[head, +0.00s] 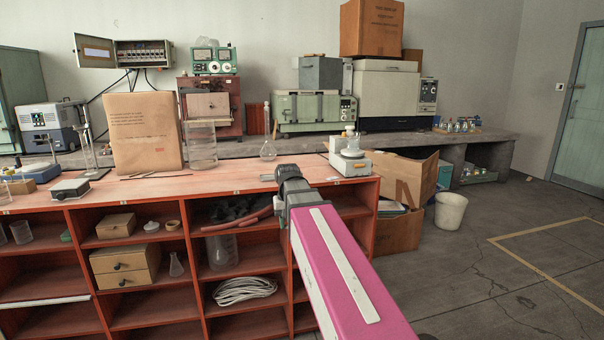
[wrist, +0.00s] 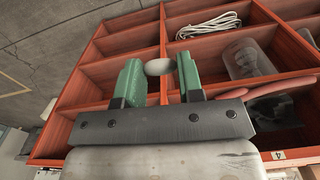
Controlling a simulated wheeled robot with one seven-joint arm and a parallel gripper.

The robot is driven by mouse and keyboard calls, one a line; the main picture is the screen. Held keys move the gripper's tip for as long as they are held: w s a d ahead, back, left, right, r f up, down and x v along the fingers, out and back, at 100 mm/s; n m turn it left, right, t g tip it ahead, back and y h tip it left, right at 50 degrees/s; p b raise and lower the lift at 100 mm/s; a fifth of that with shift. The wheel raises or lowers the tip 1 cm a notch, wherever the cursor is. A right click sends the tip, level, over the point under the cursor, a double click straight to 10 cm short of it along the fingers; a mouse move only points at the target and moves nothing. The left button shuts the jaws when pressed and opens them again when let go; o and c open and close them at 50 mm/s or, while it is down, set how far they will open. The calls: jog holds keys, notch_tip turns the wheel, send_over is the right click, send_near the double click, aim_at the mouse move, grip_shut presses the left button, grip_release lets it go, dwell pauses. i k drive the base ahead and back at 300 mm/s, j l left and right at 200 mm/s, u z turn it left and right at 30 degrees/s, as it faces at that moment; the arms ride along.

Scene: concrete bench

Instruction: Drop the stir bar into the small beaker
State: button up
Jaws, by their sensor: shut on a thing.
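My gripper (wrist: 158,72) is shut on the white stir bar (wrist: 158,67), which sits between its two green fingers in the wrist view. In the head view my gripper (head: 285,172) is over the right part of the red shelf unit's top; its fingers and the stir bar cannot be made out there. A large clear beaker (head: 201,146) stands on the bench beside the cardboard parcel. A smaller clear beaker (head: 22,232) is in a shelf compartment at far left. I cannot tell for sure which vessel is the small beaker.
The red shelf unit (head: 150,186) holds a coiled white cable (head: 246,289), a larger glass beaker (head: 221,252) and a wooden drawer box (head: 124,266). A white bucket (head: 450,212) is on the floor at right.

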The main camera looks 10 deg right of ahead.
aim_at(353, 151)
jog(key=k+l, duration=0.1)
jog(key=l, duration=0.3)
jog(key=k+l, duration=0.1)
jog(key=l, duration=0.25)
jog(key=k+l, duration=0.1)
jog(key=l, duration=0.3)
jog(key=k+l, duration=0.1)
jog(key=l, duration=0.3)
